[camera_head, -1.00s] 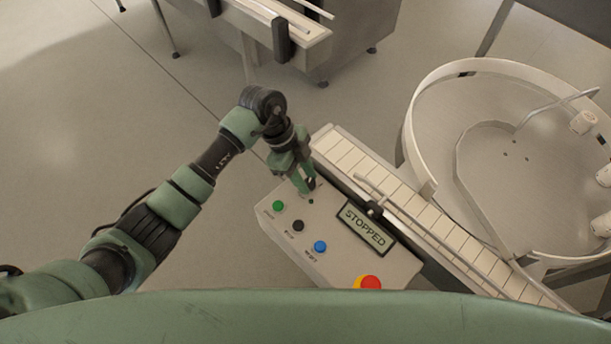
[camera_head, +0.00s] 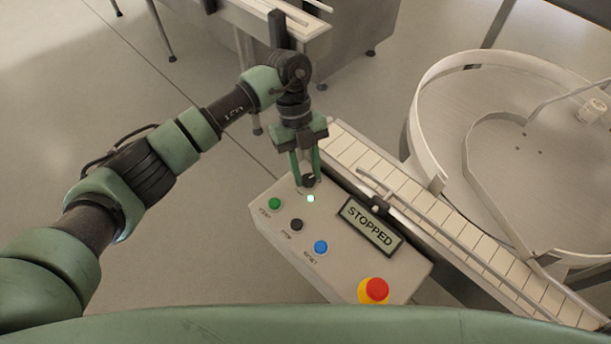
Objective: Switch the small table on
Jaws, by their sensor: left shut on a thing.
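A grey control box (camera_head: 345,275) stands beside a conveyor. At its far corner is a small black knob (camera_head: 308,181). My left gripper (camera_head: 306,177) points down at it, with its two green fingers shut on either side of it. A small light (camera_head: 311,198) next to the knob glows white. The box also carries a green button (camera_head: 274,203), a black button (camera_head: 296,224), a blue button (camera_head: 321,247) and a red emergency button on yellow (camera_head: 375,290). The display (camera_head: 370,226) reads "STOPPED". My right gripper is not in view.
A round table (camera_head: 500,110) with a raised rim and an inner guide stands at the right, with a white container (camera_head: 592,109) on it. The slatted conveyor (camera_head: 430,218) with rails runs between it and the box. Another machine (camera_head: 340,30) stands behind. Floor at the left is clear.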

